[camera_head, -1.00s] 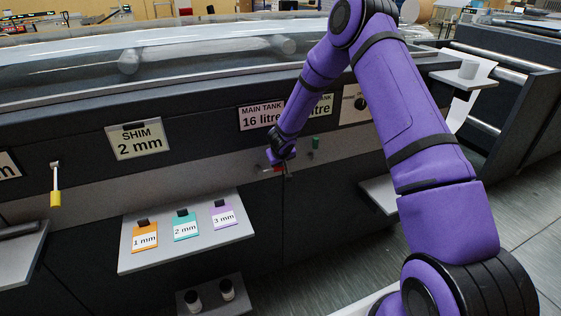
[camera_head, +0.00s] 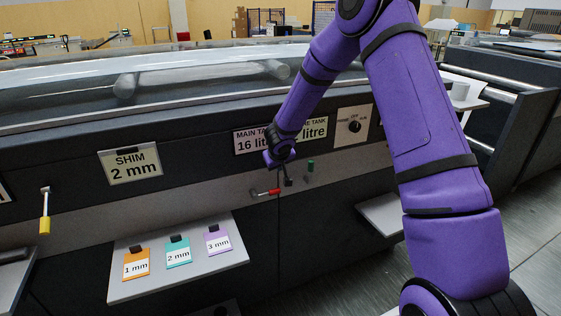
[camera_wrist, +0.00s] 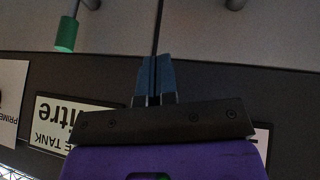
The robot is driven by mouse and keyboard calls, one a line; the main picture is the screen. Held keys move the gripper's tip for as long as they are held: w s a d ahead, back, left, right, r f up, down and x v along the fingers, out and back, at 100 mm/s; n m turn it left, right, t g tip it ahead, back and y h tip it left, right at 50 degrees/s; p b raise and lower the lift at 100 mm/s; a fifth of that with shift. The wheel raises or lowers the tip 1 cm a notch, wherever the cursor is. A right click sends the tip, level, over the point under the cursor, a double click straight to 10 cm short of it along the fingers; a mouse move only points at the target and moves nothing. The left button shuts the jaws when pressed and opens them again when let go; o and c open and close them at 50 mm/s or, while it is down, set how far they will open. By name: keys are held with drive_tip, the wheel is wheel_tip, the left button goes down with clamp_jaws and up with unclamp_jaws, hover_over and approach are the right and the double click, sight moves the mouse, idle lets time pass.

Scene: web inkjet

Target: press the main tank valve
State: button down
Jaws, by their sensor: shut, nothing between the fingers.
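The valve with the red handle (camera_head: 272,191) is on the grey strip of the machine front, below the sign MAIN TANK 16 litre (camera_head: 243,141). Its handle lies about level, red end to the right. My gripper (camera_head: 288,182) is shut and empty, just above and right of the red end in the head view; whether they touch I cannot tell. Its closed blue-grey fingertips (camera_wrist: 153,80) show in the wrist view, where no red handle is visible. The valve with the green handle (camera_head: 310,165) points up, to the right of my gripper; it also shows in the wrist view (camera_wrist: 66,35).
A second tank sign (camera_head: 315,128) is partly covered by my arm, with a dial (camera_head: 354,127) to its right. A shelf (camera_head: 130,290) with orange, teal and purple tags juts out at lower left. A yellow-ended lever (camera_head: 45,220) hangs at far left.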

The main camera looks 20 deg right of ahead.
drive_tip(key=shift+d+v, duration=0.15)
drive_tip(key=shift+v, duration=0.65)
drive_tip(key=shift+d+v, duration=0.15)
drive_tip(key=shift+v, duration=0.65)
drive_tip(key=s+d+r+m+h, duration=0.1)
drive_tip(key=s+d+r, duration=0.1)
drive_tip(key=s+r, duration=0.75)
drive_tip(key=s+d+r+h, duration=0.15)
drive_tip(key=s+r, duration=0.45)
drive_tip(key=r, duration=0.6)
drive_tip(key=s+a+r+y, duration=0.1)
drive_tip(key=s+a+r, duration=0.1)
drive_tip(key=s, duration=0.7)
drive_tip(key=s+a+r+y, duration=0.2)
drive_tip(key=s, duration=0.7)
drive_tip(key=s+a+r+g+y, duration=0.1)
drive_tip(key=s+a+r+y, duration=0.1)
drive_tip(key=s, duration=0.8)
drive_tip(key=shift+r, duration=0.45)
drive_tip(key=shift+d, duration=0.1)
